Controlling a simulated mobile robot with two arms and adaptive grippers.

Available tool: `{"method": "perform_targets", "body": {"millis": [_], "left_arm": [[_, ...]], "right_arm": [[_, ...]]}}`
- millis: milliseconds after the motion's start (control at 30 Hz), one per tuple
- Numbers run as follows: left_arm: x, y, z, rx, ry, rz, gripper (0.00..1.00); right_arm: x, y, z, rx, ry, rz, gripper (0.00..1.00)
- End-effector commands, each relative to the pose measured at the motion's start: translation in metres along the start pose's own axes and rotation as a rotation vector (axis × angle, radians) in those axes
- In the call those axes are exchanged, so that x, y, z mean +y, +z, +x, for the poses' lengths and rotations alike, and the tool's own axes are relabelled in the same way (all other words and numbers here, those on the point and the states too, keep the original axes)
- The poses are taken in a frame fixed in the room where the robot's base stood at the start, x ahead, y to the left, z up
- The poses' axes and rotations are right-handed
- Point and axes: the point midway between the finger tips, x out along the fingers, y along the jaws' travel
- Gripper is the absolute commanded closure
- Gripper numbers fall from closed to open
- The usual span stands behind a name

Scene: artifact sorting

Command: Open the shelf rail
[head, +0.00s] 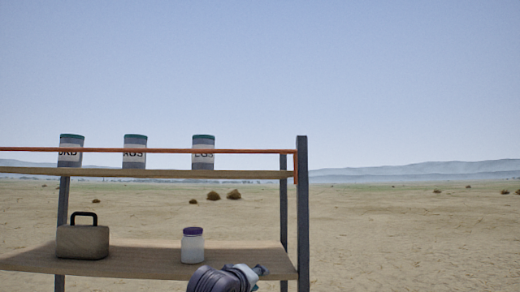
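The shelf rail (170,151) is a thin orange bar running level across the front of the upper shelf board (230,175). At its right end it bends down beside the grey right post. Its left end is outside the picture.
Several labelled grey canisters with teal lids, such as the middle one (134,161), stand behind the rail. The lower board (140,262) holds a tan box with a dark handle (83,241) and a white jar with a purple lid (192,249). Open desert lies right of the post (303,220).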

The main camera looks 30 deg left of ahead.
Motion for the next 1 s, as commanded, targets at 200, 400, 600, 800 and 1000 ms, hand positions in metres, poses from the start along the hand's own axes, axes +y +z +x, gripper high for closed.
{"method": "perform_targets", "body": {"millis": [200, 400, 600, 800, 1000], "left_arm": [[0.073, -0.068, -0.051, 0.075, 0.108, -0.140, 0.61], [0.141, -0.137, -0.123, 0.139, 0.241, -0.310, 0.61], [0.184, -0.186, -0.192, 0.172, 0.355, -0.456, 0.61], [0.195, -0.198, -0.197, 0.175, 0.374, -0.488, 0.61], [0.208, -0.208, -0.164, 0.174, 0.370, -0.487, 0.61]], "right_arm": [[0.001, -0.001, -0.006, 0.000, 0.001, -0.001, 0.60], [0.003, -0.001, -0.011, 0.000, 0.003, -0.002, 0.60], [0.003, -0.001, -0.015, 0.000, 0.003, -0.003, 0.60], [0.006, -0.001, -0.023, -0.001, 0.007, -0.005, 0.60], [0.007, -0.003, -0.047, -0.002, 0.008, -0.005, 0.60]]}}
